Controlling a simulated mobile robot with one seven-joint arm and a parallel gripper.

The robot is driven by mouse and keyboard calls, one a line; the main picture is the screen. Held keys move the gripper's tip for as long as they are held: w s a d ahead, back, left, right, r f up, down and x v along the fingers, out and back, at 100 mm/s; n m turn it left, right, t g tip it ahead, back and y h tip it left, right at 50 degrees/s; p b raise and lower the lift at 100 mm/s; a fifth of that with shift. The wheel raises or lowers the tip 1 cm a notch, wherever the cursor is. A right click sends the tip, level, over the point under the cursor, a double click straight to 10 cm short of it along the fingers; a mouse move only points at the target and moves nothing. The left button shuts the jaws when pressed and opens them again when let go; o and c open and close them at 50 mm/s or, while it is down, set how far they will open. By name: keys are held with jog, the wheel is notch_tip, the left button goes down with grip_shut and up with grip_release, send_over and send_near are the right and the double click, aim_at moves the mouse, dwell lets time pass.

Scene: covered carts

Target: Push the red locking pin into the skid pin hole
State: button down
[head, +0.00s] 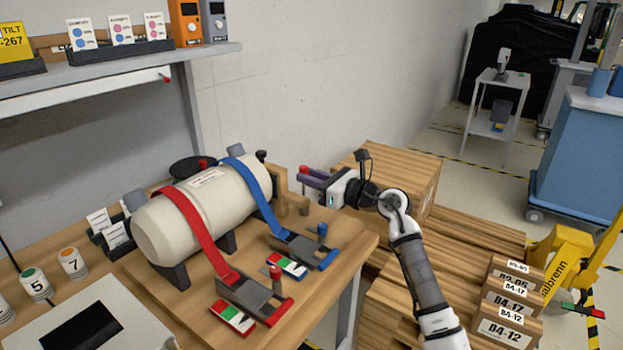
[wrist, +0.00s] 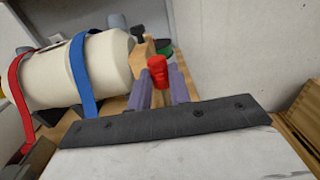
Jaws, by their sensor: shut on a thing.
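My gripper (head: 308,178) has purple fingers and is shut on a red locking pin (wrist: 159,70); its red knob stands up between the fingers in the wrist view. In the head view a bit of red shows at the fingers. The gripper is just right of the cream tank's (head: 205,205) right end, above the bench's back right corner. The tank lies on dark cradles (head: 170,274) under a red strap and a blue strap. A wooden block (wrist: 146,52) stands beyond the fingers, by the tank's end. I cannot make out the skid pin hole, nor the pin's lower end.
Red and blue ratchets (head: 252,296) (head: 303,248) with red-green tags lie on the bench (head: 150,290) in front of the tank. A wall is close behind. A shelf (head: 110,72) hangs above left.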

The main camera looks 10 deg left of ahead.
aim_at(305, 189)
jog(key=shift+f+b, duration=1.7)
jog(key=shift+f, duration=0.15)
jog(key=shift+r, duration=0.15)
jog(key=shift+r+p, duration=0.7)
jog(key=shift+r, duration=0.7)
jog(key=shift+b, duration=0.95)
dwell(1.0)
jog(key=shift+f+b, duration=1.35)
jog(key=shift+f, duration=0.2)
jog(key=c, duration=1.2)
grip_release()
jog(key=b+v, duration=0.3)
jog(key=v, duration=1.1)
